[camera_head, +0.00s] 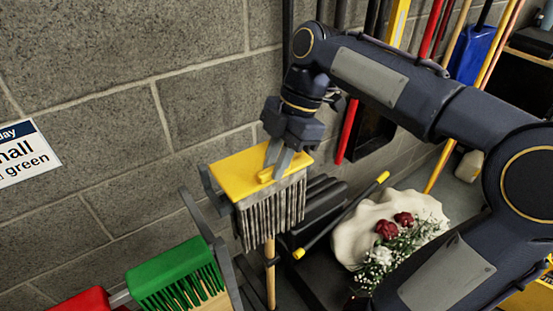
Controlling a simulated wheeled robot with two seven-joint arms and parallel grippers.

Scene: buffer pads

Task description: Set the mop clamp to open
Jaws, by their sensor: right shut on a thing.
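The mop clamp (238,174) is a yellow block at the top of a mop. Grey mop strands (270,213) hang below it, and a wooden handle (270,270) shows beneath them. My right gripper (272,172) points down onto the top of the clamp. Its fingers are shut on a small yellow lever (265,176) on the clamp's top face. The fingers partly hide the lever, so I cannot tell its exact setting. My left gripper is not in view.
A green brush (175,270) and a red one (82,301) stand at lower left. A cream cloth (352,240) with red and white flowers (388,230) lies right of the mop. Long handles lean against the block wall (120,60) at upper right.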

